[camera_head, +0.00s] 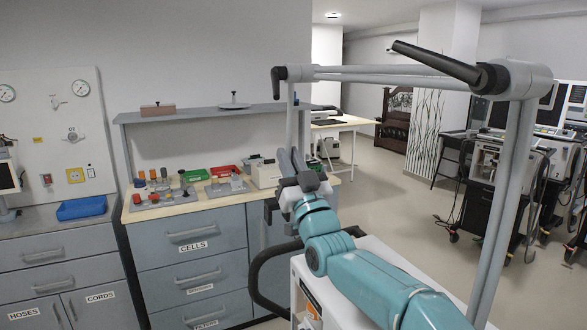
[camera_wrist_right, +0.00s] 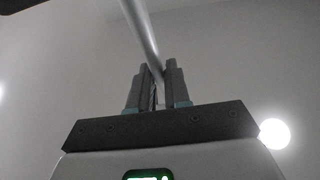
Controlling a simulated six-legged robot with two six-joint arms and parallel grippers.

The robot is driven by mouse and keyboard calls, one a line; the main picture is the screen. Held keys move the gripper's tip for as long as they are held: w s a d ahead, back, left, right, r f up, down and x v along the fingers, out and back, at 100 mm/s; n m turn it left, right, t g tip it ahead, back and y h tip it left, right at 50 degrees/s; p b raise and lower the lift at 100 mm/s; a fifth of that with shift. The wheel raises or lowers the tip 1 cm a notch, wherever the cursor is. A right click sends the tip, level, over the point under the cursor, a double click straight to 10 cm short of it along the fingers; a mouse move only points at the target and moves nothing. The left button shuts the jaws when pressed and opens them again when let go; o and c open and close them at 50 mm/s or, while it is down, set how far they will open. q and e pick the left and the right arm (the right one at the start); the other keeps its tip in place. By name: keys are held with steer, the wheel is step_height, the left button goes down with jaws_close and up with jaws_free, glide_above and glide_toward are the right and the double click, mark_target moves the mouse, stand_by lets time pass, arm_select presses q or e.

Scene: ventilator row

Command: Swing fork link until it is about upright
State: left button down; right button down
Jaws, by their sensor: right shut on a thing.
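A grey linkage of twin tubes stands in front of me in the head view. A near-level pair of bars (camera_head: 390,75) runs from a right joint (camera_head: 520,78) to a left joint (camera_head: 298,73). What looks like the fork link (camera_head: 290,115), a thin pair of tubes, hangs nearly straight down from the left joint. My right gripper (camera_head: 291,155) is at its lower part, where its end is hidden. In the right wrist view, the right gripper (camera_wrist_right: 158,85) is shut on a slanting grey tube (camera_wrist_right: 140,28). My left gripper is not in view.
Black handles (camera_head: 437,63) sit on both joints. Another twin-tube link (camera_head: 505,195) slopes down from the right joint. A counter with drawers (camera_head: 205,262) holds trays and parts, under a grey shelf (camera_head: 225,113). Ventilators on carts (camera_head: 500,165) stand at right. Open floor lies between.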

steer(key=shift+w+r, duration=0.1)
stand_by(0.3)
steer(key=c, duration=1.2)
jaws_free()
steer(key=shift+a, duration=0.1)
steer(key=shift+o, duration=0.2)
steer(key=b+v, duration=0.7)
steer(key=v, duration=0.9)
